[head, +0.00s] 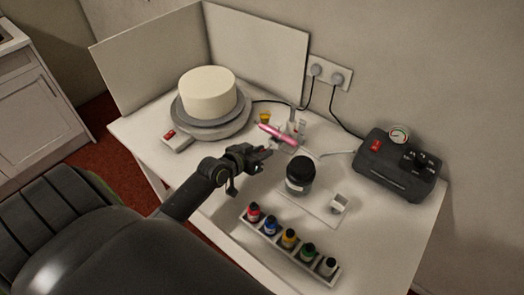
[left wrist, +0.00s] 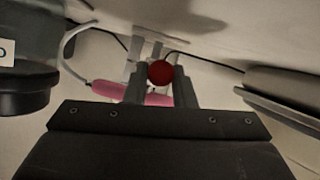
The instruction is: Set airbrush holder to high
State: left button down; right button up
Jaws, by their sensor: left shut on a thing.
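The airbrush holder (head: 299,124) is a small pale stand behind the pink airbrush (head: 277,134), near the back of the table. In the left wrist view the holder (left wrist: 147,48) shows behind the fingers, with the pink airbrush (left wrist: 128,94) lying across, partly hidden by them. My left gripper (head: 264,151) is in front of the airbrush, left of a dark jar. In the left wrist view my left gripper (left wrist: 160,82) is shut on a round red knob (left wrist: 160,73) between its fingertips. How the knob joins the holder is hidden. My right gripper is not in view.
A dark jar (head: 300,175) stands right of the gripper. A rack of paint bottles (head: 288,239) is in front. A cake (head: 207,93) on a turntable (head: 212,121) stands at the back left. A black compressor (head: 398,168) is at the right.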

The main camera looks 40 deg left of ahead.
pick_arm(q)
notch_tip(320, 180, up, 5)
jog(key=p, duration=0.2)
jog(key=shift+f+p, duration=0.2)
jog(key=shift+p, duration=0.2)
jog(key=shift+w, duration=0.1)
jog(key=c, duration=1.3)
grip_release()
jog(key=shift+o, duration=0.3)
jog(key=shift+f, duration=0.1)
jog(key=p+v, duration=0.1)
jog(key=v, duration=1.6)
jog(key=shift+s, duration=0.4)
